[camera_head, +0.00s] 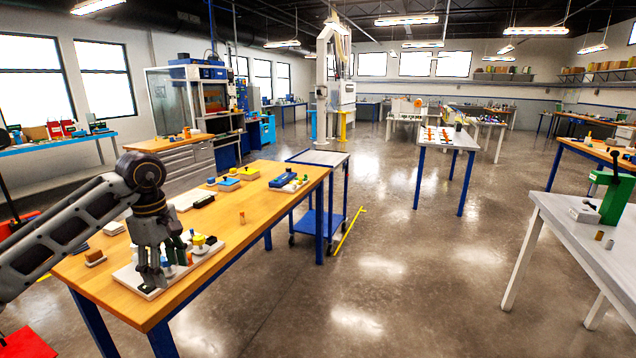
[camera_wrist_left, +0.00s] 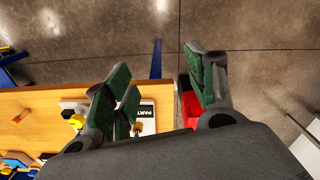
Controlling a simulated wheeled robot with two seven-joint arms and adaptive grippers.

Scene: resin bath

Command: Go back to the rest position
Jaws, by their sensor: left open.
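My left gripper (camera_head: 160,278) hangs pointing down over the near end of the wooden table (camera_head: 290,178), above a white board (camera_head: 215,253) with several small parts on it. In the left wrist view my left gripper (camera_wrist_left: 165,92) has its green-padded fingers spread wide apart, with nothing between them. That view also shows part of the white board (camera_wrist_left: 147,112) with lettering, beside the fingers, and a yellow-topped part (camera_wrist_left: 76,121). The fingers hide part of the board. My right gripper is not in view.
A white table (camera_head: 585,235) with a green press (camera_head: 612,195) is at the right. Open floor lies between.

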